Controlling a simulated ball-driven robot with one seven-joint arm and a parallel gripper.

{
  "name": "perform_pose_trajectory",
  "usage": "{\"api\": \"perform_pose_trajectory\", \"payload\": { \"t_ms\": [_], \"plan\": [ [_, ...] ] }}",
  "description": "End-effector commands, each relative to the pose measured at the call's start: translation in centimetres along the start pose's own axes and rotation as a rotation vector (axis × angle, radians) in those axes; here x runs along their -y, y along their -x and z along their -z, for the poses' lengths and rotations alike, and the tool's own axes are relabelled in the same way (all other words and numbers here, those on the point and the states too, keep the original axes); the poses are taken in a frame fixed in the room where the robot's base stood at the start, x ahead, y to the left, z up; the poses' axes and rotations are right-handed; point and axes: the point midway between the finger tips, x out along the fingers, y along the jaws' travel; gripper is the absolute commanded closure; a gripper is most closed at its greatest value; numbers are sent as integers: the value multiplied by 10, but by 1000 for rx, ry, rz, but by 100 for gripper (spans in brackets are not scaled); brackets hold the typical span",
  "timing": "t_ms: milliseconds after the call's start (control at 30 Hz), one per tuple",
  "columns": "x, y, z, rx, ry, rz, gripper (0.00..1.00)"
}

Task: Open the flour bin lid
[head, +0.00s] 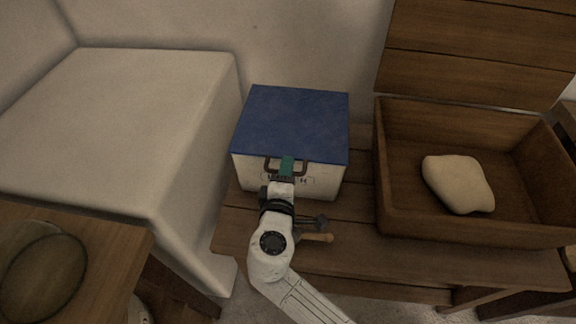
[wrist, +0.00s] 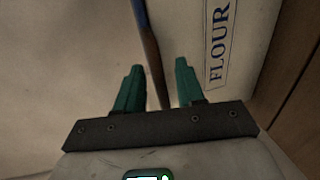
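The flour bin (head: 318,182) is a white box on the wooden bench, with a blue lid (head: 295,122) lying shut on it. A dark handle (head: 268,165) is on its front, just under the lid's front edge. My gripper (head: 286,163) is at the handle, its green fingertips in front of it. In the wrist view my gripper (wrist: 159,82) is open, and a narrow brown bar (wrist: 151,60), likely the handle, runs between the fingers with gaps on both sides. The FLOUR label (wrist: 218,45) shows to the right. I cannot tell whether a finger touches the handle.
An open wooden trough (head: 400,224) holding pale dough (head: 458,184) stands right of the bin, its lid (head: 480,50) raised. A pale plastered block (head: 120,120) is on the left.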

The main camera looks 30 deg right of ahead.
Motion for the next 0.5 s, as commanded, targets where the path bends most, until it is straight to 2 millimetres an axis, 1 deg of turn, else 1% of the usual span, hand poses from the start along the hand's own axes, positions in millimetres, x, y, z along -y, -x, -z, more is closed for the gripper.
{"api": "perform_pose_trajectory", "payload": {
  "t_ms": [33, 100, 200, 500],
  "plan": [
    [0, -7, 0, 2, 0, 0, 62],
    [0, -14, 0, 2, -1, 0, 62],
    [0, -19, 0, -1, -1, 0, 62],
    [0, -22, 0, 0, 0, 1, 62]
  ]
}}
